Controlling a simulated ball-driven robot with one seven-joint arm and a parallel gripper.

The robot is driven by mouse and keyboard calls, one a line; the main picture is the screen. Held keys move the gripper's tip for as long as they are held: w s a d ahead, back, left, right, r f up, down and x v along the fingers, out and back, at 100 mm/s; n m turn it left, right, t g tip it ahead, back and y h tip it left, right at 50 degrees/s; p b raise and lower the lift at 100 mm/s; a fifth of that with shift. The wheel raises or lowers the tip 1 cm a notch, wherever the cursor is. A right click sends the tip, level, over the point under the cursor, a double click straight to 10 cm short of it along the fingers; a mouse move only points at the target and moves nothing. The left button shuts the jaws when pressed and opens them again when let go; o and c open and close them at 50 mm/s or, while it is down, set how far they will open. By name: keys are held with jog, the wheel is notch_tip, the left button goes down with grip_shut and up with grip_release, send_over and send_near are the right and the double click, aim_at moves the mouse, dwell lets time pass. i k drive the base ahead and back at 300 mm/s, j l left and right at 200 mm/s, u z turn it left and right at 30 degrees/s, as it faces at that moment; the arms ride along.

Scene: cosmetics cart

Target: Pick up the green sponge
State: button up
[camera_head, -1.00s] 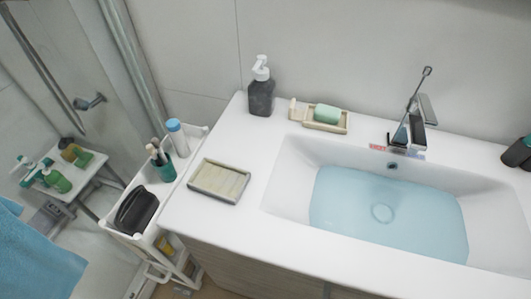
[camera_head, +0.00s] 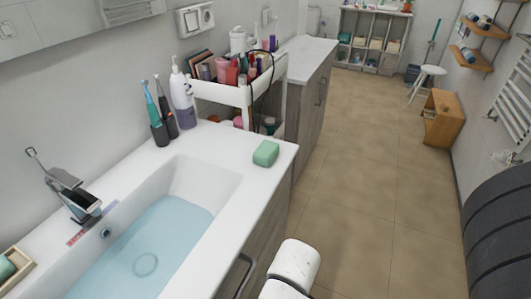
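A green block (camera_head: 266,153), which looks like the green sponge, lies on the white counter (camera_head: 235,143) at its right front corner, beside the sink basin. It stands alone with bare counter around it. A second green piece (camera_head: 7,268) sits in a wooden dish (camera_head: 22,275) at the lower left edge, partly cut off by the frame. My gripper is not in view, so its state is not shown.
The basin (camera_head: 190,185) holds water; the faucet (camera_head: 75,197) is at its left. A dispenser bottle (camera_head: 183,100) and toothbrushes stand behind the block. A loaded cart (camera_head: 237,92) is beyond. Tiled floor (camera_head: 350,180) is open to the right.

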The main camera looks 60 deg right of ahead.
aim_at(266, 153)
jog(key=z, duration=0.4)
jog(key=j+z, duration=0.3)
jog(key=z, duration=0.15)
jog(key=i+j+z, duration=0.1)
jog(key=j+z, duration=0.25)
jog(key=z, duration=0.15)
jog(key=j+z, duration=0.3)
jog(key=z, duration=0.15)
